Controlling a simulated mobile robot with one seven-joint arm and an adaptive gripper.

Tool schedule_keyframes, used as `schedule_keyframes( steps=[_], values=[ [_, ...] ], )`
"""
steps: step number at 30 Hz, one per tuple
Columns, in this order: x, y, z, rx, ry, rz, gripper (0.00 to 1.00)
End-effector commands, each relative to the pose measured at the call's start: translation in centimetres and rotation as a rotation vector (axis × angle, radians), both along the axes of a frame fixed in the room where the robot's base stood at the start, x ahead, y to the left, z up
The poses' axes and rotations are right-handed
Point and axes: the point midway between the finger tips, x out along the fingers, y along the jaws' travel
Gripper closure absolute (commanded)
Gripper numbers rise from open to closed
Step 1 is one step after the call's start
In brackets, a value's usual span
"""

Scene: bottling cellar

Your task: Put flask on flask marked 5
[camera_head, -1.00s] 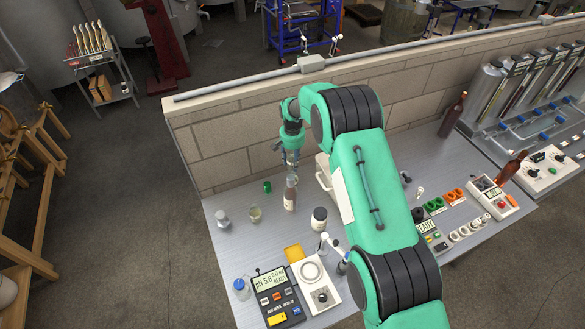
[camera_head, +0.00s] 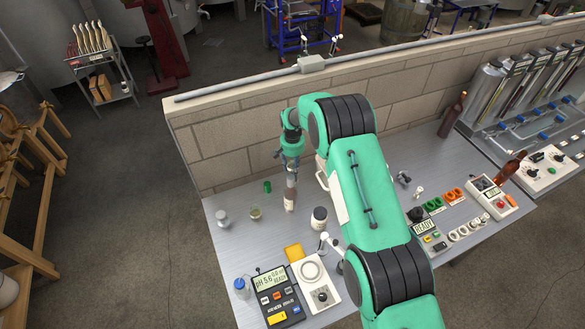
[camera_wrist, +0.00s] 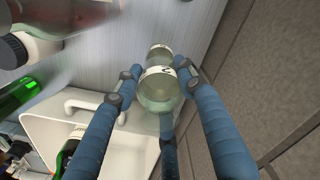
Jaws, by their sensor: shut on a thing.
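The mark on the band looks like a 2 or a 5; I cannot tell which. A second clear glass shape with a pale band, apparently another flask (camera_wrist: 160,51), shows just beyond it; whether they touch is unclear. In the head view my gripper (camera_head: 291,172) points down over the table's back part, near the wall, and the flask there is too small to read.
A white bin (camera_wrist: 95,128) is close by in the wrist view. The brick wall (camera_head: 235,144) is behind.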

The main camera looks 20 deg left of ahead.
Motion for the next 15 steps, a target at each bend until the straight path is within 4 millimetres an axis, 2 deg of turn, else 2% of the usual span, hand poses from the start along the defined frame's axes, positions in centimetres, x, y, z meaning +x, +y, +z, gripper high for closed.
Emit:
schedule_keyframes(
  steps=[6, 7, 9, 15],
  values=[
    [0.03, 0.02, -0.53, 0.0, 0.0, 0.0, 0.92],
    [0.0, 0.0, -0.48, 0.0, 0.0, 0.0, 0.55],
    [0.0, 0.0, -0.43, 0.0, 0.0, 0.0, 0.42],
    [0.0, 0.0, -0.42, 0.0, 0.0, 0.0, 0.42]
  ],
)
